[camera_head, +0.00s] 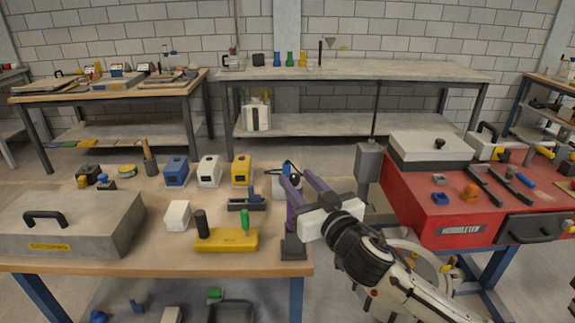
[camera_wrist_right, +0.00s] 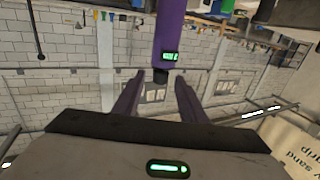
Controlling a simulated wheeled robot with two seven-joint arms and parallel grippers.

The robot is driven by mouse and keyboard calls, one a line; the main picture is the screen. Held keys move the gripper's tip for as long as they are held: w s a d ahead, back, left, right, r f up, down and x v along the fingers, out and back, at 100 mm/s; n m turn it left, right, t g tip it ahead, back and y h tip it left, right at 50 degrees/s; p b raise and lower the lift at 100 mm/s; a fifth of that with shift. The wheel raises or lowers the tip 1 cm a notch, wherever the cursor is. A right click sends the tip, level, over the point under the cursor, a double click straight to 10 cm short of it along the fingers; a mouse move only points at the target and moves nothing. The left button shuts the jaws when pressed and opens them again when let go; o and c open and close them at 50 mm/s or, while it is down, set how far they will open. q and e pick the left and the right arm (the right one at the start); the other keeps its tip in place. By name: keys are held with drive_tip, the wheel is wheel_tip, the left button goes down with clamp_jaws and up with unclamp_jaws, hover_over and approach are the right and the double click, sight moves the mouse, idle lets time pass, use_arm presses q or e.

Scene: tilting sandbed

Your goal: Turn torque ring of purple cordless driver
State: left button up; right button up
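The purple cordless driver stands at the right edge of the wooden bench. In the head view its purple handle (camera_head: 291,217) rises from a dark base (camera_head: 292,247), and its upper part is largely hidden by the gripper. In the right wrist view the purple body (camera_wrist_right: 170,30) carries a small green display and ends in a dark tip (camera_wrist_right: 160,76). My right gripper (camera_head: 298,177) is at the driver's upper part. Its two purplish fingers are spread, with the dark tip between the fingertips (camera_wrist_right: 157,80) and gaps on both sides. The torque ring is not clearly distinguishable. My left gripper is out of view.
A yellow block (camera_head: 225,240) with upright pegs and a blue-grey fixture (camera_head: 246,204) stand left of the driver. Blue, white and yellow units (camera_head: 209,172) stand behind. A grey batteries case (camera_head: 70,225) is at left. A red cabinet (camera_head: 460,205) stands right.

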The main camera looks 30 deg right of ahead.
drive_tip(key=w+d, duration=0.1)
drive_tip(key=w, duration=0.5)
drive_tip(key=shift+w+p, duration=0.2)
drive_tip(key=shift+p, duration=0.2)
drive_tip(key=shift+c, duration=0.3)
clamp_jaws()
